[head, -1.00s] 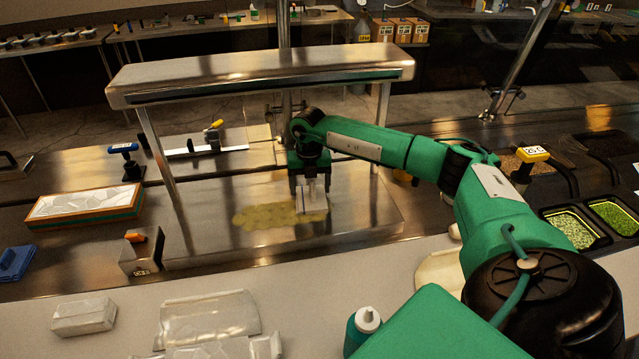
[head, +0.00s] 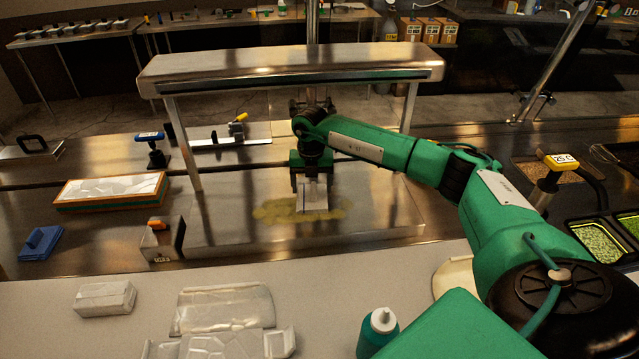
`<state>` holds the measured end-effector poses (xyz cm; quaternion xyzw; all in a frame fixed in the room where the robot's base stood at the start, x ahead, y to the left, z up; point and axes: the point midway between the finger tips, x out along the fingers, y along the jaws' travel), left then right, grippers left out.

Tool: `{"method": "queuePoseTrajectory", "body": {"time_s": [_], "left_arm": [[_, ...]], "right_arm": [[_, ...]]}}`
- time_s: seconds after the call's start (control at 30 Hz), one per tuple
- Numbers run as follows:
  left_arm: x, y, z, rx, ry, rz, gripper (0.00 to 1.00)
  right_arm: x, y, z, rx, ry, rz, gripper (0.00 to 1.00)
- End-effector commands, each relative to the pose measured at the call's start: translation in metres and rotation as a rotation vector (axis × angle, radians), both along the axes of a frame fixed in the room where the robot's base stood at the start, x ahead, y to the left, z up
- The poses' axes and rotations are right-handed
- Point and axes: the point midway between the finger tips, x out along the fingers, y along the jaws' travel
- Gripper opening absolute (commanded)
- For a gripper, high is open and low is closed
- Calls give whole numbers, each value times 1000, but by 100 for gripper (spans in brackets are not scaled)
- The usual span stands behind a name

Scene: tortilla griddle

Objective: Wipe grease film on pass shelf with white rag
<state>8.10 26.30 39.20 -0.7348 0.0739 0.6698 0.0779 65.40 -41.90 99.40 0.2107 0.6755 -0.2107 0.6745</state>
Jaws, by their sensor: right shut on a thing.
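The pass shelf is a low steel plate (head: 385,215) under a raised steel top. A yellowish grease film (head: 275,211) lies on the plate, spreading left and right of my right gripper. My right gripper (head: 311,190) points down under the raised top and is shut on the white rag (head: 313,200). The rag is at the film, with film showing on both sides of it. Part of the film is hidden behind the rag and gripper. My left gripper is not in view.
The raised steel top (head: 290,70) and its posts stand close around my right arm. A small steel box with an orange knob (head: 163,240) sits at the plate's left edge. A teal bottle (head: 378,335) and a wrapped white block (head: 105,299) stand on the front counter.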

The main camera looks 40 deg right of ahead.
Motion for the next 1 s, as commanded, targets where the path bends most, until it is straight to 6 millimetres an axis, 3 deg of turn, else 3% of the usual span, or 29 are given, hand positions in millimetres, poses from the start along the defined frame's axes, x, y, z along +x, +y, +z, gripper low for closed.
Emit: {"method": "queuePoseTrajectory", "body": {"time_s": [0.33,0.77,1.0], "left_arm": [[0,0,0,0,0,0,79],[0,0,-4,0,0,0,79],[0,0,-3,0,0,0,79]], "right_arm": [[2,4,-1,1,1,1,55],[23,41,2,1,-1,0,55],[24,43,2,-1,-1,-2,55]]}}
